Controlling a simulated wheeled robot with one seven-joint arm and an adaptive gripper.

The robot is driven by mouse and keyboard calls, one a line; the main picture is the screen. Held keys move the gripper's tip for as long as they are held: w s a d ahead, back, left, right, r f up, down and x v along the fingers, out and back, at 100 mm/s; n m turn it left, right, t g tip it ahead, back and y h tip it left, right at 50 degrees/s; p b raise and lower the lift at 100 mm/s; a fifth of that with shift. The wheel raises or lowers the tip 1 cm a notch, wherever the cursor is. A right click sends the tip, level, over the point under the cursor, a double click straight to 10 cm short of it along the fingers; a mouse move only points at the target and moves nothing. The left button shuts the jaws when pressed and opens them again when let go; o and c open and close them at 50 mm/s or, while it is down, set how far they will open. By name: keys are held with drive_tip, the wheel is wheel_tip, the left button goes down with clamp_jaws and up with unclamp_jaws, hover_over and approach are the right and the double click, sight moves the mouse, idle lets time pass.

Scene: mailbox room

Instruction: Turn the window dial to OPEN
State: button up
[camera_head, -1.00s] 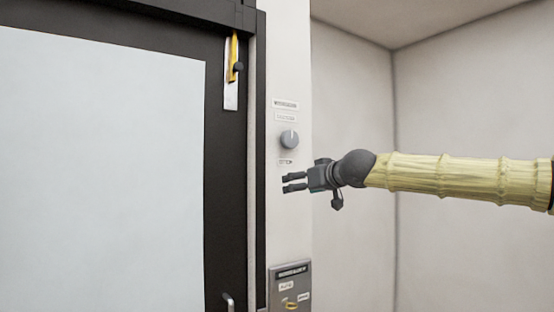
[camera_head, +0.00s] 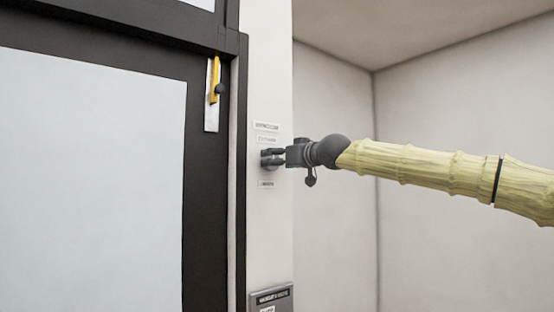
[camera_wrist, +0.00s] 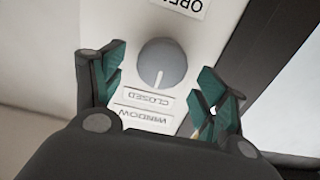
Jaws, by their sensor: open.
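The window dial (camera_wrist: 162,64) is a round grey knob on the white wall panel, seen upside down in the wrist view. Its white pointer line points at the CLOSED label (camera_wrist: 149,100). The OPEN label (camera_wrist: 181,6) is on the opposite side of the dial, partly cut off by the frame's edge. My gripper (camera_wrist: 164,66) is open, with one finger on each side of the dial and visible gaps between. In the head view my gripper (camera_head: 269,158) is at the panel and partly hides the dial (camera_head: 269,167).
A dark-framed door or window (camera_head: 80,180) with a pale pane stands left of the panel. A yellow lever (camera_head: 214,82) is mounted on its frame. A grey labelled box (camera_head: 271,300) is lower on the panel. The corner on the right is empty.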

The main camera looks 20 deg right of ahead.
drive_tip(key=shift+x, duration=1.2)
